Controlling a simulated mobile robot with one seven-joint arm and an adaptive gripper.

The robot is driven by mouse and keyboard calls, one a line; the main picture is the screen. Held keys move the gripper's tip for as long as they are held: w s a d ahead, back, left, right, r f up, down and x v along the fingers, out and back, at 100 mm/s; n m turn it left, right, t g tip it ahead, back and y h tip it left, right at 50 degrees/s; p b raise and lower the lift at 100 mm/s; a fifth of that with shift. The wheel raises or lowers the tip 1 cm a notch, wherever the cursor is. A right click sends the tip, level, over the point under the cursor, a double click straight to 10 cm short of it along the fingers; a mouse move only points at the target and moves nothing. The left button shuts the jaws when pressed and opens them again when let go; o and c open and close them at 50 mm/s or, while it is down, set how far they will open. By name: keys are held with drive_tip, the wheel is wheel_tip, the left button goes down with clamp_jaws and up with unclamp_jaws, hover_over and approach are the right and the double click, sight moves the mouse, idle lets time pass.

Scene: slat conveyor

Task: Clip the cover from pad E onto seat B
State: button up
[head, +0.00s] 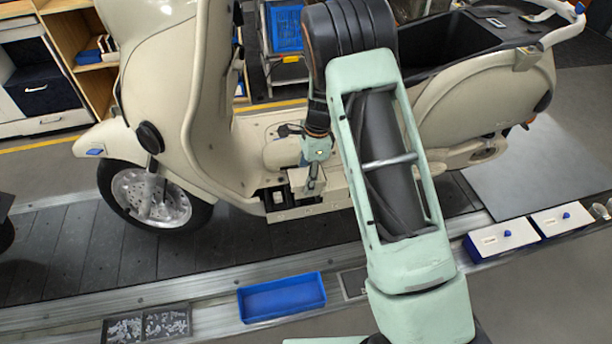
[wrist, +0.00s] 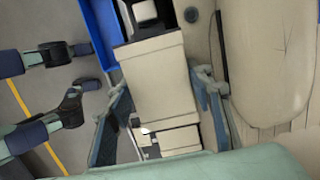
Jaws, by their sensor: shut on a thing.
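My gripper (head: 314,182) is low at the scooter's footwell, in front of the cream body. In the wrist view its two fingers (wrist: 164,100) stand on either side of a cream, box-shaped cover (wrist: 155,75) and are shut on it. In the head view the cover (head: 298,180) is a small pale piece beside the fingers, partly hidden by them. Dark openings (head: 274,198) in the footwell lie just left of and below it. I cannot read any seat or pad letters, so I cannot tell which is seat B or pad E. Contact between cover and scooter is unclear.
The cream scooter (head: 205,110) stands on the dark slat conveyor (head: 70,255). Along the near rail are an empty blue tray (head: 282,297), a tray of small parts (head: 147,326) and white-topped boxes (head: 503,238). Shelves stand behind at left. My arm hides part of the scooter.

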drive_tip(key=shift+f+b, duration=0.85)
drive_tip(key=shift+f, duration=0.55)
drive_tip(key=shift+f+b, duration=0.4)
drive_tip(key=shift+f, duration=0.15)
idle(0.7)
drive_tip(key=o, duration=1.2)
drive_tip(key=shift+o, duration=0.2)
drive_tip(key=shift+r, duration=0.1)
